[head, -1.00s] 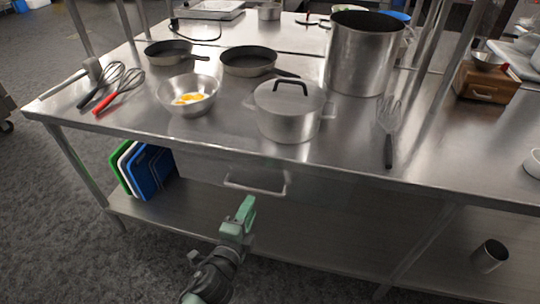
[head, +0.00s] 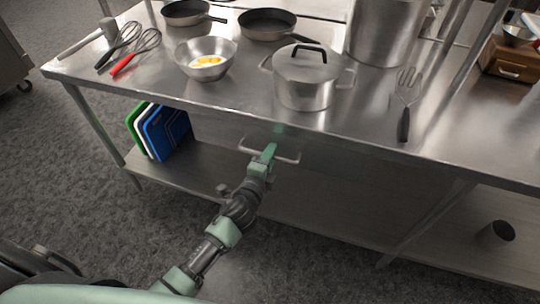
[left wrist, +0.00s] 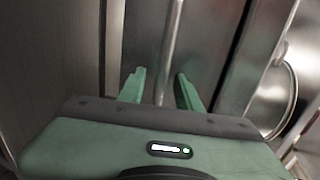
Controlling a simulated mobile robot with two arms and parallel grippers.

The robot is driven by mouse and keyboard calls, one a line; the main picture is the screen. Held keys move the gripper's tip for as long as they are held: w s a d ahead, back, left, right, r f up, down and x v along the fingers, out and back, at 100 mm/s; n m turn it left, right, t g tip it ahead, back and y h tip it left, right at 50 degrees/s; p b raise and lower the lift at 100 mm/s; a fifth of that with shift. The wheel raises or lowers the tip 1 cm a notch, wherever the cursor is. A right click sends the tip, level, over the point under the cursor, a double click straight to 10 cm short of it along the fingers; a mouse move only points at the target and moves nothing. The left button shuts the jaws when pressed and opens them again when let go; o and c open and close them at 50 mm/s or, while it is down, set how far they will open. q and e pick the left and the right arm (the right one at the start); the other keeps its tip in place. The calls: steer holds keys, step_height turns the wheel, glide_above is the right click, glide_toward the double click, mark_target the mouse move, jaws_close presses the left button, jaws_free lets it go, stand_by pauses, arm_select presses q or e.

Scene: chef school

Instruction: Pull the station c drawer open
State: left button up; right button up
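The drawer (head: 312,157) sits under the front edge of the steel table, with a bar handle (head: 287,160) across its front. The drawer front looks flush under the tabletop. My left gripper (head: 268,152) is at the handle in the head view. In the left wrist view, the handle bar (left wrist: 169,50) runs between the two green fingers of the left gripper (left wrist: 160,90). The fingers are apart, with a gap on both sides of the bar. My right gripper is not in view.
On the tabletop (head: 220,105) stand a lidded pot (head: 305,85), a bowl with yolks (head: 206,60), pans, whisks and a slotted spatula (head: 405,100). Cutting boards (head: 165,132) and a metal cup (head: 496,235) are on the lower shelf. Grey floor lies in front.

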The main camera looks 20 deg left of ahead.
arm_select(q)
jaws_close()
stand_by(1.3)
